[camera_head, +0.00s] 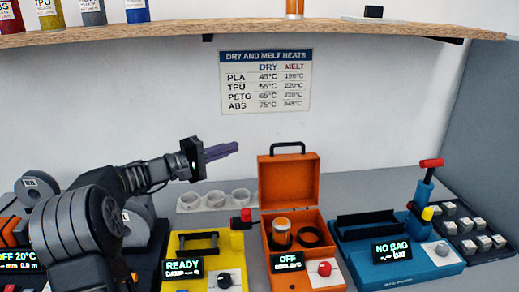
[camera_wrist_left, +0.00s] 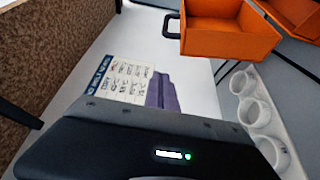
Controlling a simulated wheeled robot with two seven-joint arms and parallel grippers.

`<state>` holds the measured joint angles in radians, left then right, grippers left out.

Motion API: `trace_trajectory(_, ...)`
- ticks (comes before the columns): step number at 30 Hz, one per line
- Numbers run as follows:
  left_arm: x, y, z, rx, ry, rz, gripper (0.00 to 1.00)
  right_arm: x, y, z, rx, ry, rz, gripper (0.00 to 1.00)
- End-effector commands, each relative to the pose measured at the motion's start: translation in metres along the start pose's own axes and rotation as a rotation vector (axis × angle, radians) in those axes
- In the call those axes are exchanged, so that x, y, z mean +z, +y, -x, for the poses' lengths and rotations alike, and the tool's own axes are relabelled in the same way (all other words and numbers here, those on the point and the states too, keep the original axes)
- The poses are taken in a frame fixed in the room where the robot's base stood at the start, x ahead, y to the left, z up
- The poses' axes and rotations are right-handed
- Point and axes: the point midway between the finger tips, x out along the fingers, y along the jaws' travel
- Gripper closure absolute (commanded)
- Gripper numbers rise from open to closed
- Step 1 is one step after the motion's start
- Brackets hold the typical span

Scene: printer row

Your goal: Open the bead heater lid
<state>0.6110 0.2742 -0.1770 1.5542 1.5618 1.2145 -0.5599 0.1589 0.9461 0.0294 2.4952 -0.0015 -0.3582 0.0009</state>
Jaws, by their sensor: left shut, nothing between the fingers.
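The orange bead heater (camera_head: 306,278) stands on the counter at the middle of the head view. Its lid (camera_head: 287,181) is up, standing roughly vertical at the back, with a black handle (camera_head: 287,146) on its top edge. A jar with orange contents (camera_head: 282,233) and a black ring (camera_head: 311,235) sit in the open box. My left gripper (camera_head: 236,147) is shut and empty, its purple fingers in the air left of the lid and above it, apart from it. The left wrist view shows the fingers (camera_wrist_left: 160,92) and the lid (camera_wrist_left: 232,42). My right gripper is out of view.
A yellow machine (camera_head: 178,246) reading READY stands left of the heater. A blue machine (camera_head: 430,262) reading NO BAG, with a red-topped lever (camera_head: 431,163), stands right. White cups (camera_head: 215,200) line the back. A wooden shelf (camera_head: 240,32) hangs overhead.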

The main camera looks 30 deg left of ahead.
Motion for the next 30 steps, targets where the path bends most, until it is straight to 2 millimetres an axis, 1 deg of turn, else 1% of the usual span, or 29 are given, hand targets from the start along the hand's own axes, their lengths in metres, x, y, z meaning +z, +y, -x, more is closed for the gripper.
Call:
trace_trajectory(7,0.0,0.0,-0.002,-0.001,-0.001,0.001,1.0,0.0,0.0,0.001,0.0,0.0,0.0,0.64)
trace_trajectory(11,0.0,0.001,-0.01,-0.002,-0.003,0.001,1.0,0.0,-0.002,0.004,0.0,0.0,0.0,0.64)
trace_trajectory(14,0.001,0.002,-0.022,-0.001,-0.005,0.001,1.0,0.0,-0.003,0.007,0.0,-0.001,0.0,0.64)
trace_trajectory(17,0.001,0.003,-0.038,-0.001,-0.004,0.001,1.0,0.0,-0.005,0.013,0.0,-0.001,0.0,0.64)
trace_trajectory(26,0.001,0.003,-0.1,-0.002,-0.005,0.001,1.0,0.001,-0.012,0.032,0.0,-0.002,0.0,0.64)
trace_trajectory(27,0.004,0.003,-0.102,-0.002,-0.003,0.002,1.0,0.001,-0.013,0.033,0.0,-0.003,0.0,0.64)
trace_trajectory(30,0.018,0.003,-0.094,-0.002,-0.002,0.003,1.0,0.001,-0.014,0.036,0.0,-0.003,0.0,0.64)
